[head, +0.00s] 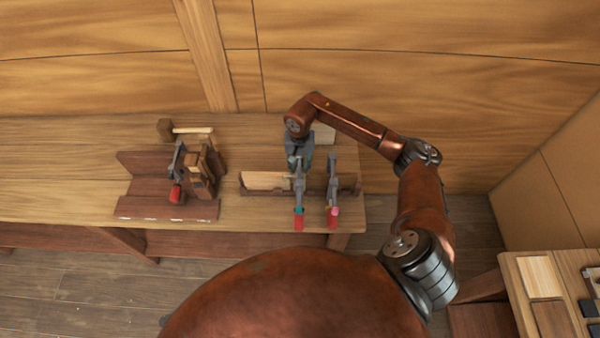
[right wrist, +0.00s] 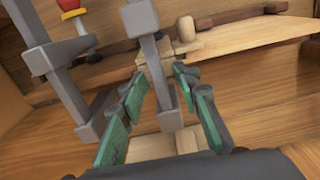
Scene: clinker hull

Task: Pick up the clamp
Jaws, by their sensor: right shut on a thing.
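A grey bar clamp (head: 299,187) with a red handle and a teal collar stands at the wooden rack (head: 348,182) on the bench. My right gripper (head: 299,160) reaches down from behind onto its upper end. In the right wrist view the green-padded fingers of the gripper (right wrist: 162,88) are on either side of the grey clamp bar (right wrist: 168,75), shut on it. A second clamp (head: 333,185) with a red handle and a pink collar is just right of it, close but apart. My left gripper is not in view.
A brown wooden stand (head: 150,208) with another red-handled clamp (head: 177,170) is on the left of the bench (head: 60,190). A mallet (head: 185,131) lies behind it. A pale board (head: 265,180) is beside the held clamp. The wooden wall is close behind.

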